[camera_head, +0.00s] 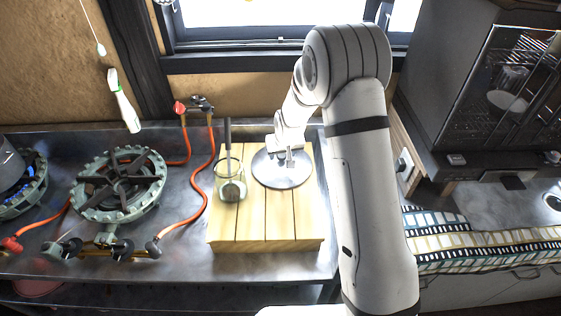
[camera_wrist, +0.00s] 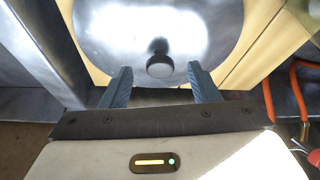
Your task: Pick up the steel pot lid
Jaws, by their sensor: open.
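The steel pot lid (camera_head: 283,177) is a round, shiny disc lying on a wooden board on the counter. In the wrist view the lid (camera_wrist: 110,30) fills the upper middle, with its dark round knob (camera_wrist: 159,66) near the centre. My gripper (camera_head: 289,158) is over the lid in the head view. In the wrist view my gripper's (camera_wrist: 160,82) two blue-grey fingers are spread apart, with the knob between and just beyond their tips. I cannot tell how high the fingertips are above the lid. Nothing is held.
A glass jar (camera_head: 230,184) with a dark-handled utensil stands on the wooden board (camera_head: 252,232), left of the lid. A gas burner (camera_head: 118,184) with orange hoses is farther left. A dark cabinet (camera_head: 490,90) stands at the right. The board's front is clear.

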